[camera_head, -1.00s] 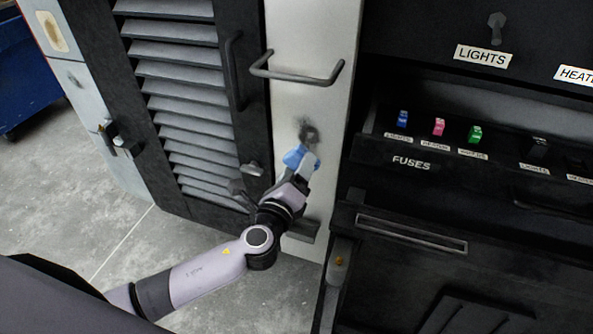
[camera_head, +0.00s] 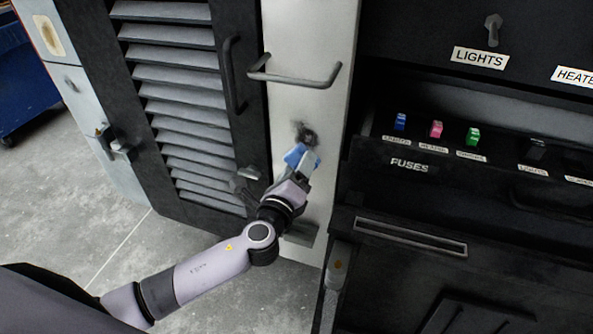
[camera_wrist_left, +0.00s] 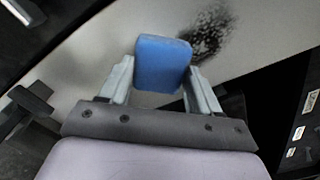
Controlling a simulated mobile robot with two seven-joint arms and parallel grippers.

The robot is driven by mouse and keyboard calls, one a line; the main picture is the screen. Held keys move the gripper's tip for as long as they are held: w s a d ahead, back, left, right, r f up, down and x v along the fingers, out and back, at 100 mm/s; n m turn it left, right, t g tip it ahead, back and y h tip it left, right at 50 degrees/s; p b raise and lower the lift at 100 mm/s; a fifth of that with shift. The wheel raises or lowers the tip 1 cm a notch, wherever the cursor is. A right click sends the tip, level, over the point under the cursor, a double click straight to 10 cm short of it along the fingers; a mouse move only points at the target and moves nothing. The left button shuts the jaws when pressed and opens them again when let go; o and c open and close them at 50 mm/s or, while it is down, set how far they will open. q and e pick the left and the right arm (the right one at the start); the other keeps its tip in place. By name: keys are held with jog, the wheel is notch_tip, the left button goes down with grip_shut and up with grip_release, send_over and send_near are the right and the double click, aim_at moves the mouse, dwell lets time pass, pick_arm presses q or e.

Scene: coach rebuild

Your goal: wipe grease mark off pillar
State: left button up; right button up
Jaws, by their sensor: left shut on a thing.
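The pillar (camera_head: 307,45) is a pale upright panel between the louvred door and the dark fuse cabinet. A dark, smudgy grease mark (camera_head: 307,135) is on it, below the bar handle. My left gripper (camera_head: 303,163) is shut on a blue pad (camera_head: 294,154), just below the mark. In the left wrist view the blue pad (camera_wrist_left: 162,63) sits between the two fingers (camera_wrist_left: 160,85), and the grease mark (camera_wrist_left: 208,30) shows just beyond it to the upper right. I cannot tell whether the pad touches the pillar. My right gripper is not in view.
A bar handle (camera_head: 293,80) juts from the pillar above the mark. The louvred door (camera_head: 182,110) with its own handle stands at the left. An open fuse drawer (camera_head: 408,164) with coloured fuses sticks out at the right. The grey floor (camera_head: 70,200) is clear at the lower left.

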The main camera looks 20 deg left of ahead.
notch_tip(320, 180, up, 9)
jog(key=p, duration=0.9)
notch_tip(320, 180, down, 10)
jog(key=b, duration=0.9)
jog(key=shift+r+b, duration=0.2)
jog(key=shift+b, duration=0.1)
dwell(0.6)
